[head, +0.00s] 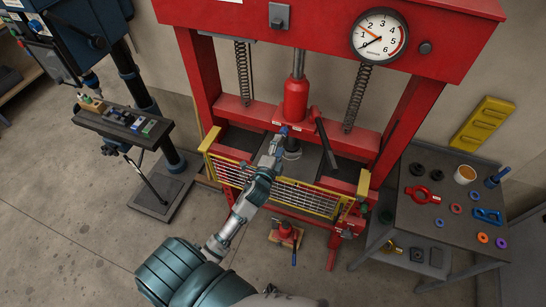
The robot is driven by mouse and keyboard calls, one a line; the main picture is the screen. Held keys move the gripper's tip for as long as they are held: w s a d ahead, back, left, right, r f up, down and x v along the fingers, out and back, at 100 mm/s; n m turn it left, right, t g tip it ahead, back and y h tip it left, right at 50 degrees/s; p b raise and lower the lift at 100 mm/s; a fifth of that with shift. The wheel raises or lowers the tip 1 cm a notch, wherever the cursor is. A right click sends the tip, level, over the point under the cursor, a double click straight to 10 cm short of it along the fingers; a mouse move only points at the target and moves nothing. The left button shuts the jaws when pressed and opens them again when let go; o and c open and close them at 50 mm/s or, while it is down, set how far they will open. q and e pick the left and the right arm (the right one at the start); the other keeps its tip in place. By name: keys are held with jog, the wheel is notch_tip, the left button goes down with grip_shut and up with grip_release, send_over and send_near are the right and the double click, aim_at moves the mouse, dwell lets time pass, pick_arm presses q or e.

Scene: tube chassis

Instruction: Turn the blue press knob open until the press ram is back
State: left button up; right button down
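The red hydraulic press has a red jack cylinder (295,100) in the middle of its frame, with a black pump handle (325,137) on its right. A small blue knob (283,131) shows at the foot of the cylinder. The grey press ram (292,151) shows below the red crossbeam, partly behind my gripper. My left arm reaches up from the bottom, over the yellow guard. My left gripper (279,140) is at the blue knob and hides part of it. The fingers are too small to tell whether they touch or grip it. My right gripper is not in view.
A yellow-framed mesh guard (330,201) crosses the press front below my forearm. Coil springs (356,98) hang on both sides of the cylinder. A round gauge (380,35) sits above. A dark cart (440,236) with small parts stands right, a drill press (128,122) left.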

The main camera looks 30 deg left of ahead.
pick_arm(q)
jog(key=v, duration=0.8)
jog(key=shift+s+r, duration=0.1)
jog(key=shift+s, duration=0.05)
